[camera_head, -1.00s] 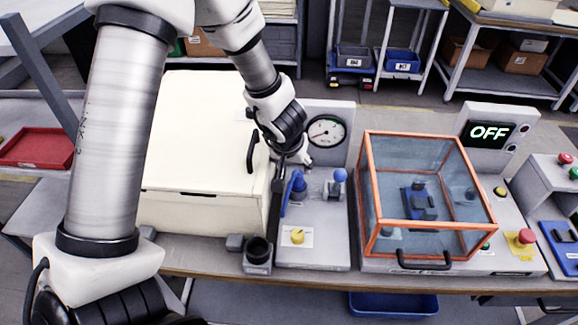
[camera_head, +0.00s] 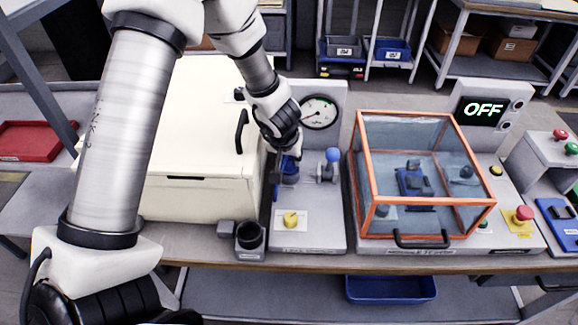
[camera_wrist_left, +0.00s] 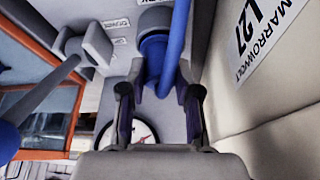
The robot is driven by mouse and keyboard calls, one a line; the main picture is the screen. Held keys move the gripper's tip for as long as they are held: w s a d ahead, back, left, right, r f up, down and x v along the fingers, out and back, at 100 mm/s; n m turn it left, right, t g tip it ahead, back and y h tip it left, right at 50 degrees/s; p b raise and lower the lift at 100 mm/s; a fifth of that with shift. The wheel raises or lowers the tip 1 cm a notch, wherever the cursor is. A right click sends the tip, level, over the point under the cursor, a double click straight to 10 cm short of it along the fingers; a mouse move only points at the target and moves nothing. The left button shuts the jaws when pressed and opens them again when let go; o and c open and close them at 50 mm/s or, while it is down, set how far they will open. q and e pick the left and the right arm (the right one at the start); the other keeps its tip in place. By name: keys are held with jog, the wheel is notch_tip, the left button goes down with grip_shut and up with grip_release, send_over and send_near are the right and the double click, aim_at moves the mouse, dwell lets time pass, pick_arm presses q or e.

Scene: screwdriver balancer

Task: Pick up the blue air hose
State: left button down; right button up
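The blue air hose (camera_head: 288,172) is at the left side of the grey panel, partly hidden behind my left gripper in the head view. In the left wrist view the hose (camera_wrist_left: 176,45) runs up from a blue round fitting and bends. My left gripper (camera_head: 288,155) is over the hose's upper part. In the wrist view its two fingers (camera_wrist_left: 159,92) stand apart, one on each side of the blue fitting and hose, with gaps visible. Whether a finger touches it cannot be told. My right gripper is not in view.
A cream cabinet (camera_head: 205,125) stands close on the left of the panel. An orange-framed clear box (camera_head: 420,200) is to the right.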

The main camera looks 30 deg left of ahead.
aim_at(288, 157)
pick_arm(q)
notch_tip(288, 157, up, 10)
jog(key=p, duration=0.8)
jog(key=shift+w+f, duration=0.1)
